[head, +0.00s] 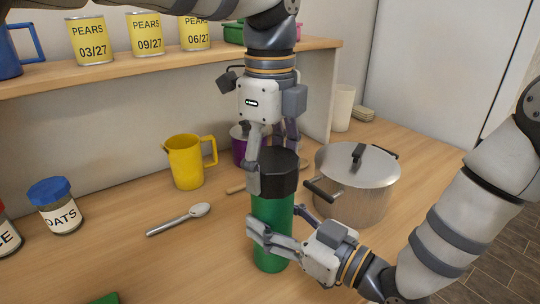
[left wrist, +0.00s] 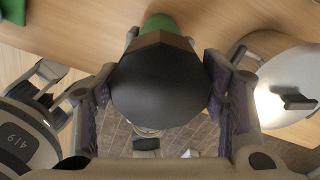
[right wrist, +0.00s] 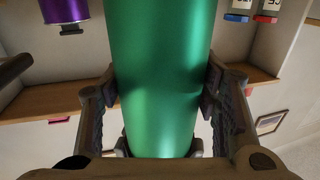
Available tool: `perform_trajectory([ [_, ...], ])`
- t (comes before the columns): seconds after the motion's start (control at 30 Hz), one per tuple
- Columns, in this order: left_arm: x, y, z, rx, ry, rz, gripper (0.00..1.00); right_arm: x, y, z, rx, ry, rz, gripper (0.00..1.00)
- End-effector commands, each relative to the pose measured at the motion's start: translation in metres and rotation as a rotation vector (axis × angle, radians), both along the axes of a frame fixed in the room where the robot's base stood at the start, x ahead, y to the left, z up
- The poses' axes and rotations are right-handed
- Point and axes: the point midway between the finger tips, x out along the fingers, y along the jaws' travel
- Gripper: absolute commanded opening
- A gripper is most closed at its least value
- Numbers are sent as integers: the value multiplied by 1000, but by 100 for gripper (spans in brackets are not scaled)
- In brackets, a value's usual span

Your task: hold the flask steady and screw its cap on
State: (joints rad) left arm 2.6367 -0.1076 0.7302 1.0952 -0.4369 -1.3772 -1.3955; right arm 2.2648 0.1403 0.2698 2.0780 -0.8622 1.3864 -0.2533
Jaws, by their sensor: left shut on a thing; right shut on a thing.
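The green flask (head: 272,218) stands upright on the wooden counter in the head view. It fills the middle of the right wrist view (right wrist: 168,70). Its black faceted cap (head: 279,172) is at the top of the flask, and whether it is threaded on cannot be told. My left gripper (head: 272,170) comes from above and is shut on the cap, with a finger on each side in the left wrist view (left wrist: 160,85). My right gripper (head: 272,240) is shut around the lower flask body from the right. The far fingers are partly hidden.
A steel pot (head: 350,185) with a lid stands close right of the flask. A yellow mug (head: 185,162), a spoon (head: 178,220) and an oats jar (head: 56,208) are to the left. A purple pot (head: 239,148) is behind. A shelf (head: 150,62) with cans runs above.

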Motion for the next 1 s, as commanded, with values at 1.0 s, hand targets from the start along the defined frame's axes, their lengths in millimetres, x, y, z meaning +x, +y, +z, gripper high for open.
perform_trajectory([
  [1.0,0,0,-11,-1,-1,1,42,0,0,0,-1,0,0,6],
])
